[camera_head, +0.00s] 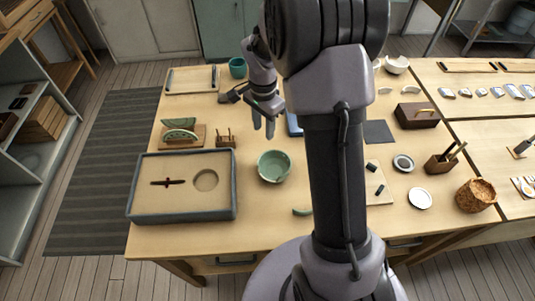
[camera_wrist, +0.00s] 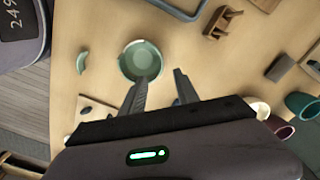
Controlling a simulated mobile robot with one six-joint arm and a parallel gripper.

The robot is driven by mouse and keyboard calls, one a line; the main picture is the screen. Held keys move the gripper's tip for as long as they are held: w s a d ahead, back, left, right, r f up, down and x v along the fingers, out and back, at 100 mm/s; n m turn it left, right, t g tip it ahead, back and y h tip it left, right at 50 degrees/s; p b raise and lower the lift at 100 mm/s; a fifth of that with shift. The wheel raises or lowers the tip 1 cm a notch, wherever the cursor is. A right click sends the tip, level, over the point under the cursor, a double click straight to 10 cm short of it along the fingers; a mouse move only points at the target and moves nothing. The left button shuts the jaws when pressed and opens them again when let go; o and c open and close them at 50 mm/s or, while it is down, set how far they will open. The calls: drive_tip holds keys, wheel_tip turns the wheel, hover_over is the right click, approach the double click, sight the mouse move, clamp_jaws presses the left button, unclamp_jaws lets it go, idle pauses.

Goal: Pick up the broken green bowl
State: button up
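The broken green bowl (camera_head: 274,166) sits on the wooden table near the middle of the head view. Its rim looks uneven, with a broken gap. In the wrist view the bowl (camera_wrist: 141,62) lies just beyond the left fingertip, which overlaps its lower edge in the picture. My gripper (camera_head: 264,132) hangs above the table, behind the bowl in the head view. Its two fingers (camera_wrist: 162,74) are spread apart with nothing between them. A curved green shard (camera_head: 302,211) lies on the table in front of the bowl, and it also shows in the wrist view (camera_wrist: 81,62).
A sand-filled tray (camera_head: 140,215) stands left of the bowl. A small wooden rack (camera_head: 226,139) and a stand with green pieces (camera_head: 183,135) are behind the tray. My arm hides part of the table to the right. The table around the bowl is mostly clear.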

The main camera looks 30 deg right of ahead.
sight(264, 154)
wheel_tip(264, 154, down, 14)
drive_tip(key=b, duration=0.5)
drive_tip(key=shift+w+a, duration=0.1)
drive_tip(key=shift+r, duration=0.2)
drive_tip(key=shift+c, duration=0.7)
clamp_jaws()
